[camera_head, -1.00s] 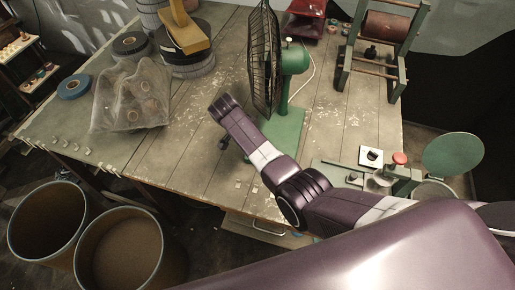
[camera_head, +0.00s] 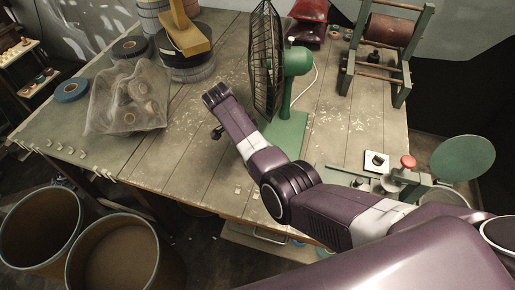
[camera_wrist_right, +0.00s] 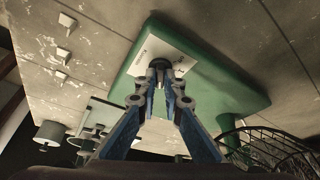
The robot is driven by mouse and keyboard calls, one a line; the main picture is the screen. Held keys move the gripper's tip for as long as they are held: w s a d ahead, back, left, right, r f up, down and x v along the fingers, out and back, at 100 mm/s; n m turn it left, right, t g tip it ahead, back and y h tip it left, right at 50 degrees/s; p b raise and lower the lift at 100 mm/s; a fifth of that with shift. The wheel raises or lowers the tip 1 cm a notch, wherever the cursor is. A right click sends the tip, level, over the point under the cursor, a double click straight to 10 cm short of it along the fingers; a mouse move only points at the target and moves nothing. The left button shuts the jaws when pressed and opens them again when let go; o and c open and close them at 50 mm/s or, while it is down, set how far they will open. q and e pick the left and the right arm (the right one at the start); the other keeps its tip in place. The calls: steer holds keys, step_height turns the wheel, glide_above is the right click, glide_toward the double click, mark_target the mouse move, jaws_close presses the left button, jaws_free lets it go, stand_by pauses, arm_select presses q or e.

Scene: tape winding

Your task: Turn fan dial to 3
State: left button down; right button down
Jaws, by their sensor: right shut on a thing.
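The green fan (camera_head: 298,61) stands on the table, its dark wire cage (camera_head: 266,65) facing left and its green base (camera_head: 285,132) partly behind my right arm. In the right wrist view the base (camera_wrist_right: 205,85) carries a white label plate (camera_wrist_right: 144,50) with a small dark dial (camera_wrist_right: 160,63). The fingertips of my right gripper (camera_wrist_right: 160,76) are closed around the dial. The dial's pointer and most label marks are too small or covered to read. My left gripper is not in view.
A mesh bag of rolls (camera_head: 128,97) and a blue tape roll (camera_head: 72,90) lie at left. A winding stand (camera_head: 390,45) is at the back right; a device with a red knob (camera_head: 408,161) sits at the front right. Two bins (camera_head: 112,255) stand on the floor.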

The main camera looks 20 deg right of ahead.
steer(key=c, duration=2.1)
jaws_free()
step_height(320, 180, up, 10)
steer(key=shift+r, duration=0.1)
